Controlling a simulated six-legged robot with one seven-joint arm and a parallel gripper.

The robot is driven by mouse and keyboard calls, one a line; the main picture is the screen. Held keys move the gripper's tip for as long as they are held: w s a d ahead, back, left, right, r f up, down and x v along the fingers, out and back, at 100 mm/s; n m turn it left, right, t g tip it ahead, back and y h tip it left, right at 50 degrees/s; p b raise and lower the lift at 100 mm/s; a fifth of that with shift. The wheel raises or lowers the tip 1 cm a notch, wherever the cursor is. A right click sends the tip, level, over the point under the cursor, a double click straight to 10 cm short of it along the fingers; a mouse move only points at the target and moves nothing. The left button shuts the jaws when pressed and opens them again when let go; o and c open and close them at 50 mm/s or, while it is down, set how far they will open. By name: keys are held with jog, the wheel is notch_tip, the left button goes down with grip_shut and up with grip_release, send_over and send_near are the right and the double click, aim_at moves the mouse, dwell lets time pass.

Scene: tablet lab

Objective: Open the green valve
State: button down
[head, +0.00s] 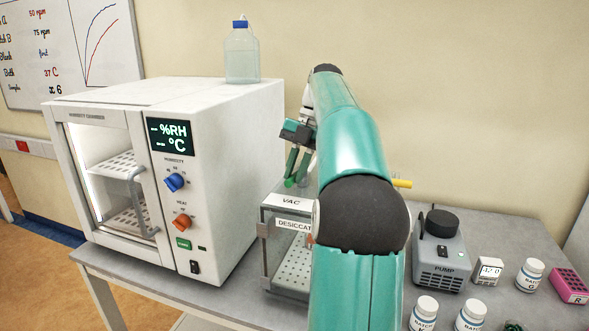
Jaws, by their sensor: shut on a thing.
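The desiccator box (268,262) stands on the bench right of the white chamber, with a "VAC" label on top and a "DESICCATOR" label on its front. My arm hides its right part. My gripper (293,178) points down at the top of the box, near its back left. Its teal fingers are shut on a small green part (289,183), which looks like the green valve. Little of the valve shows between the fingers, so I cannot tell its handle's angle. A yellow piece (402,184) sticks out to the right from behind my arm.
The humidity chamber (240,140) stands close left of my gripper, with a clear bottle (241,55) on top. Right of my arm are a pump (440,265), a small timer (488,271), several white bottles (529,275) and a pink rack (569,285).

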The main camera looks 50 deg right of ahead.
jog(key=shift+s+d+f+n, duration=0.1)
jog(key=shift+s+n, duration=0.1)
jog(key=shift+n, duration=0.3)
jog(key=shift+g, duration=0.3)
jog(key=c, duration=1.4)
grip_release()
